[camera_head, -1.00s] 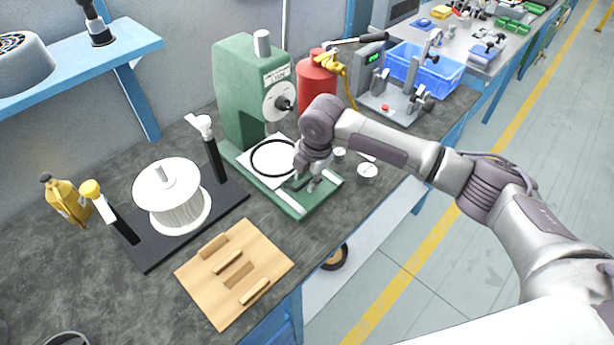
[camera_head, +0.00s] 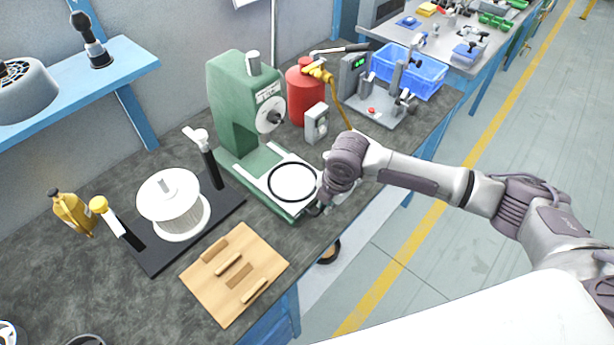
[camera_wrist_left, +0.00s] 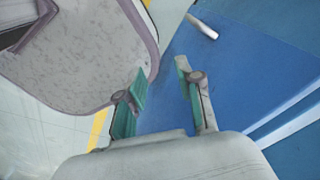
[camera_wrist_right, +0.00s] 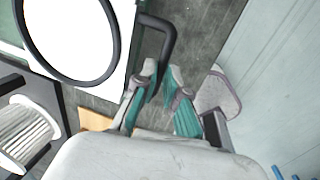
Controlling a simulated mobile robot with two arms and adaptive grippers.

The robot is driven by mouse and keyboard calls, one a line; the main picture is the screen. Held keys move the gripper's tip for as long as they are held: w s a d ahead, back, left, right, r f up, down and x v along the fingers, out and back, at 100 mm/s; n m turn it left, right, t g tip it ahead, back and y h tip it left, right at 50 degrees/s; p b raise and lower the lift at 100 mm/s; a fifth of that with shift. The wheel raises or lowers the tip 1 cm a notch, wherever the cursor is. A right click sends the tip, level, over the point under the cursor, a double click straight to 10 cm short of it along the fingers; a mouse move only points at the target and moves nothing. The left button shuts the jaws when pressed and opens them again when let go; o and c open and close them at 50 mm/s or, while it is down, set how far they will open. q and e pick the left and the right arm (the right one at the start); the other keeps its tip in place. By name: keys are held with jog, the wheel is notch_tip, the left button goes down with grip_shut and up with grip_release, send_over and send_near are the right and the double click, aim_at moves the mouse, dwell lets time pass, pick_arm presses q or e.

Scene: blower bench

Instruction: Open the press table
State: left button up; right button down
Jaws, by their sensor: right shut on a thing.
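The press (camera_head: 235,105) is a green machine on the bench. Its white table (camera_head: 292,182), with a black ring on it, sits out from under the press head towards the bench's front edge. My right gripper (camera_head: 320,207) is at the table's front side, partly hidden by its own wrist. In the right wrist view its fingers (camera_wrist_right: 160,82) are shut on the table's black bent handle (camera_wrist_right: 171,38). My left gripper (camera_wrist_left: 163,80) is open and empty in front of a blue panel; it does not show in the head view.
A wire spool (camera_head: 172,205) on a black stand and a wooden board (camera_head: 235,275) lie left of the press. A red cylinder (camera_head: 305,95), a small grey box (camera_head: 316,122) and a blue bin (camera_head: 410,70) stand behind or right.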

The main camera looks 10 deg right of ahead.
jog(key=s+d, duration=0.1)
jog(key=s+d+p, duration=0.1)
jog(key=shift+s+r, duration=0.2)
jog(key=shift+s, duration=0.2)
jog(key=shift+s+d+f, duration=0.15)
jog(key=shift+s, duration=0.1)
jog(key=c, duration=1.2)
grip_release()
jog(key=r, duration=0.4)
jog(key=s+r, duration=0.1)
jog(key=r, duration=0.3)
jog(key=s+d+r, duration=0.1)
jog(key=r, duration=0.2)
jog(key=shift+d+r, duration=0.1)
jog(key=shift+r, duration=0.3)
